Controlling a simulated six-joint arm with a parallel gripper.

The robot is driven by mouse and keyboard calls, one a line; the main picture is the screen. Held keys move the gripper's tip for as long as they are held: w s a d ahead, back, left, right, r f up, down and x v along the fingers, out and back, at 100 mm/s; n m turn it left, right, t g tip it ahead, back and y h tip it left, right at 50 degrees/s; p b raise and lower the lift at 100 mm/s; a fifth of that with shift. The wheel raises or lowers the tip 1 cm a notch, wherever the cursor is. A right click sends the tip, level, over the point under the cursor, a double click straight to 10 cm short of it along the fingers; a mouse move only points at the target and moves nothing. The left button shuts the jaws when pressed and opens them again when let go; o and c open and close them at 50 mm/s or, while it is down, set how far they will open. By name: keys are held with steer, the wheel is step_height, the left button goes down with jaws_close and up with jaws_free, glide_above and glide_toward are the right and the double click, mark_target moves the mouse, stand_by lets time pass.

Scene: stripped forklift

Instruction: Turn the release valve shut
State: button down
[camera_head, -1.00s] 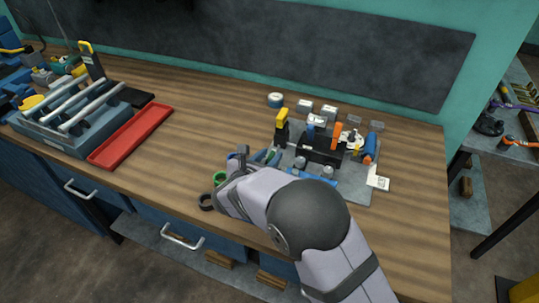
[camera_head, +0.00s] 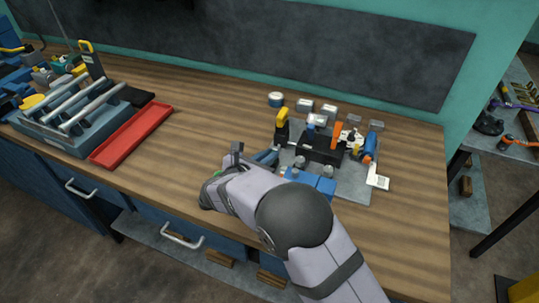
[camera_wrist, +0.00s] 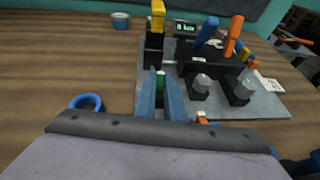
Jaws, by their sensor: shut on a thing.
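My gripper (camera_wrist: 160,84) reaches to the left edge of a grey plate (camera_wrist: 270,101) with its two blue-grey fingers close together. Between the fingers is a small dark green part, which looks to be the release valve (camera_wrist: 160,78); most of it is hidden by the fingers. It sits just in front of the block with the upright yellow-topped lever (camera_wrist: 157,18). In the head view the fingertips (camera_head: 271,155) show beside this lever, and my wrist covers the table in front. I cannot tell how far the valve is turned.
The plate also bears a black block with blue (camera_wrist: 208,30) and orange (camera_wrist: 234,36) upright handles and two grey knobs. A blue ring (camera_wrist: 86,101) lies on the bench left of my gripper. A red tray (camera_head: 131,135) and a tool caddy (camera_head: 62,130) stand far left.

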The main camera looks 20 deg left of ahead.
steer(key=shift+a+f+m+g+h, duration=0.1)
steer(key=shift+a+m+g+h, duration=0.1)
steer(key=shift+m+h, duration=0.5)
steer(key=shift+a+m+g+h, duration=0.1)
steer(key=shift+m+g+h, duration=0.1)
steer(key=shift+m+h, duration=0.5)
steer(key=shift+m+h+b, duration=0.4)
steer(key=shift+h+b, duration=0.05)
steer(key=shift+h, duration=0.15)
steer(key=shift+w+m+g+h, duration=0.1)
steer(key=shift+m+g+h, duration=0.3)
steer(key=shift+m+h, duration=0.15)
steer(key=c, duration=1.8)
jaws_free()
steer(key=shift+c, duration=0.2)
steer(key=shift+b+v, duration=1.25)
steer(key=shift+v, duration=2.5)
